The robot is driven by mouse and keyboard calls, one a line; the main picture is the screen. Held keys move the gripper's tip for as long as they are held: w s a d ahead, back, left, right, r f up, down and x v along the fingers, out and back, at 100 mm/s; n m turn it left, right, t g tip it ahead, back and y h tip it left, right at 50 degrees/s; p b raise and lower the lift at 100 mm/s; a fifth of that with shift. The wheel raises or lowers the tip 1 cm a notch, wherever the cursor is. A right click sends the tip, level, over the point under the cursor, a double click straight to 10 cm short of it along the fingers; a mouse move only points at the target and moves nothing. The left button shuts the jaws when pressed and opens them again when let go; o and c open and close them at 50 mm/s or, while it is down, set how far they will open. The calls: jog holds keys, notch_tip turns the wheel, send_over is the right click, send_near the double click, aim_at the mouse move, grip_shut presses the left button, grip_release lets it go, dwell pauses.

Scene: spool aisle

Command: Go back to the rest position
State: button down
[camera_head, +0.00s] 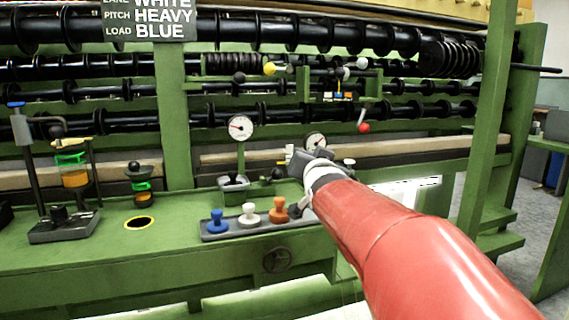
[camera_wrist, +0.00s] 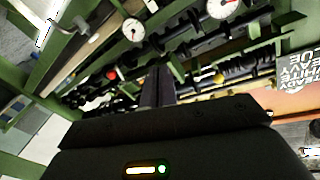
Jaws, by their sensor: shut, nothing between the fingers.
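My red arm reaches in from the lower right of the head view. My gripper (camera_head: 303,160) is at its far end, above the green bench, near the right end of the stamp tray. In the wrist view the gripper's fingers (camera_wrist: 158,88) point away from the camera, together and with nothing between them. The gripper appears clear of the machine in front of it. Part of the bench and the right-hand dial is hidden behind the arm and gripper.
A tray (camera_head: 262,229) holds a blue (camera_head: 217,222), a white (camera_head: 249,215) and an orange (camera_head: 278,210) knobbed piece. A dial (camera_head: 240,127) stands behind. A dark stand (camera_head: 64,226) is at left. A green post (camera_head: 487,130) rises at right. A sign (camera_head: 150,20) hangs above.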

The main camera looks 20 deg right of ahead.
jog(key=s+a+f+n+g+y, duration=0.1)
jog(key=s+a+f+n+g, duration=0.1)
jog(key=s+f, duration=0.6)
jog(key=s+a+f+n+g+y, duration=0.1)
jog(key=s+a+f+g, duration=0.3)
jog(key=s+f, duration=0.5)
jog(key=s+a+f+n+g+y, duration=0.1)
jog(key=s+a+f+n+g, duration=0.2)
jog(key=s, duration=1.1)
notch_tip(320, 180, down, 6)
jog(key=a+g, duration=0.1)
jog(key=g, duration=0.2)
jog(key=shift+r+n+y+p, duration=0.25)
jog(key=shift+n+y+p, duration=0.05)
jog(key=shift+y, duration=0.1)
